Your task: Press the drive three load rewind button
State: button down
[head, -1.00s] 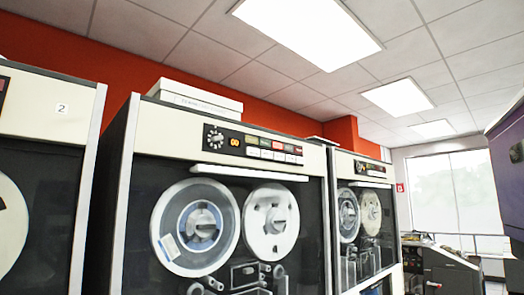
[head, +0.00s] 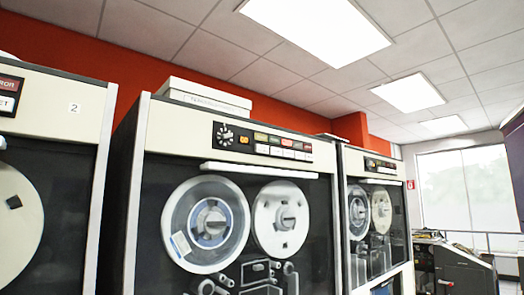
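Several tape drives stand in a row. The left drive (head: 60,135) carries a label "2" (head: 74,107). The middle drive (head: 175,118) has two tape reels behind its window and a dark control panel (head: 262,142) at its top. That panel holds a dial (head: 223,134), a small lit orange display (head: 244,140) and a row of coloured and white buttons (head: 281,148). The button lettering is too small to read, and I see no number label on this drive. My gripper is not in view.
A white box (head: 205,95) lies on top of the middle drive. A further drive (head: 372,200) stands to its right. A dark console (head: 452,265) stands near the window (head: 465,190) at the far right. A purple-sided unit (head: 516,150) edges in at the right.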

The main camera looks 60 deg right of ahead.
aim_at(263, 149)
jog(key=i+z, duration=0.1)
jog(key=z, duration=0.3)
jog(key=j+z, duration=0.1)
jog(key=z, duration=0.35)
jog(key=i+j+z, duration=0.15)
jog(key=z, duration=0.25)
jog(key=j+z, duration=0.1)
jog(key=z, duration=0.3)
